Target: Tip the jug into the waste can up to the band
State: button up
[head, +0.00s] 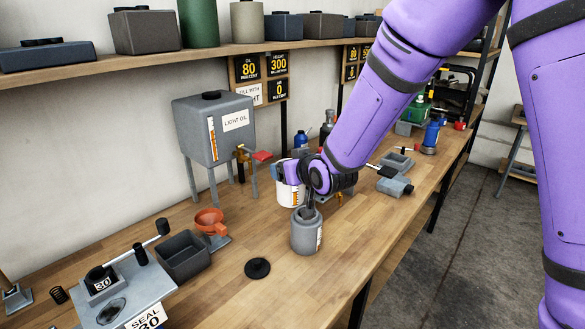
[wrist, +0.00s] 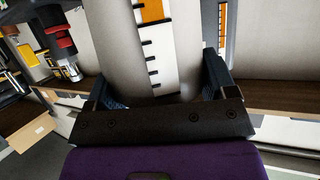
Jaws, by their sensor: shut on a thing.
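My gripper (wrist: 157,90) is shut on the jug (wrist: 118,45), a pale vessel with a black-marked scale and an orange band on it. In the head view the jug (head: 288,192) is partly hidden behind my wrist, above the bench and just behind the waste can. Its tilt and its mouth are hard to tell. The waste can (head: 305,236) is a grey round can standing upright on the bench, with a scale strip on its right side. A dark part shows at its top, and its inside is hidden. No liquid stream is visible.
A grey light oil tank (head: 214,130) on legs stands behind, with a red-handled tap. An orange funnel (head: 209,221), a dark open bin (head: 183,256) and a black disc (head: 257,268) lie left of the can. The bench front right of the can is clear.

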jog(key=shift+f+m+y, duration=0.5)
jog(key=shift+f+m, duration=0.2)
jog(key=shift+f, duration=0.7)
jog(key=shift+d+f+m+y, duration=0.15)
jog(key=shift+f+m+y, duration=0.15)
jog(key=shift+m+y, duration=0.25)
jog(key=shift+r, duration=0.15)
jog(key=shift+m, duration=0.25)
jog(key=shift+y, duration=0.25)
